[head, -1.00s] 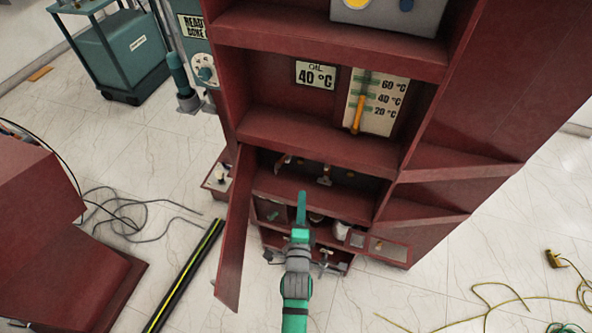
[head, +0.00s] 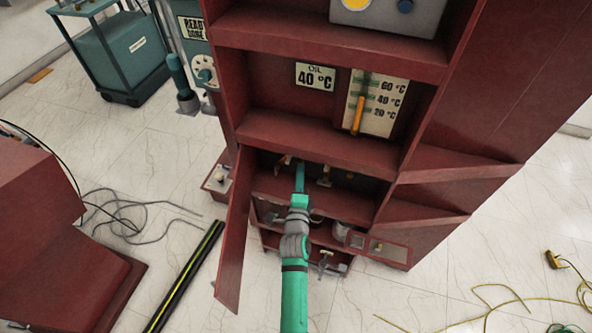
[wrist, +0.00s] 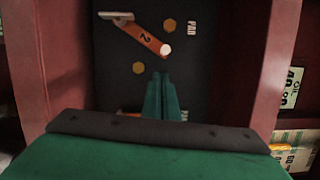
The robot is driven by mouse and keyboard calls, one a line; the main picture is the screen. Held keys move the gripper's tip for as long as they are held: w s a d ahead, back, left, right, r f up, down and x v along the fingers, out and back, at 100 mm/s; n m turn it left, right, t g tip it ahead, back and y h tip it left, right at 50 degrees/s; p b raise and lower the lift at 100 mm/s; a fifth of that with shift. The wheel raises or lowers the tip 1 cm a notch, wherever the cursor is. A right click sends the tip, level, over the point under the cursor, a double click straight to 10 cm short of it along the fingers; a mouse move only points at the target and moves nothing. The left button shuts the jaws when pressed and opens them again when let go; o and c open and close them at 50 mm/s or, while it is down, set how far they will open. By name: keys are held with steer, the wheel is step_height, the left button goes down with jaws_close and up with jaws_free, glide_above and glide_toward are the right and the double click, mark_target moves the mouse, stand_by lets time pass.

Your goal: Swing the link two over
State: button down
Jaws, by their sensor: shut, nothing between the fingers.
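Link two is a copper-orange bar (wrist: 143,38) marked "2" in the wrist view. It slants from a pale grey handle (wrist: 116,16) at upper left to a round pale end (wrist: 165,49) at lower right. Gold hexagonal studs (wrist: 169,25) and (wrist: 138,68) sit on the dark panel on either side of it. My gripper (wrist: 164,82) is shut and empty, its tips just below the bar's pale end and apart from it in the picture. In the head view my gripper (head: 299,170) reaches into the low open compartment, between two link fittings.
A red door (head: 235,235) stands open left of my arm. The red cabinet walls (wrist: 272,70) flank the panel closely. Another link (head: 325,175) lies right of my gripper. A black-and-yellow bar (head: 185,275) and cables lie on the floor.

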steer(key=shift+w+a+r, duration=0.1)
steer(key=shift+w+a, duration=0.1)
steer(key=shift+a, duration=0.3)
steer(key=shift+w+a+r, duration=0.1)
steer(key=shift+w+a, duration=0.1)
steer(key=shift+a, duration=0.3)
steer(key=shift+w, duration=0.1)
steer(key=shift+w+a, duration=0.1)
steer(key=shift+w, duration=0.05)
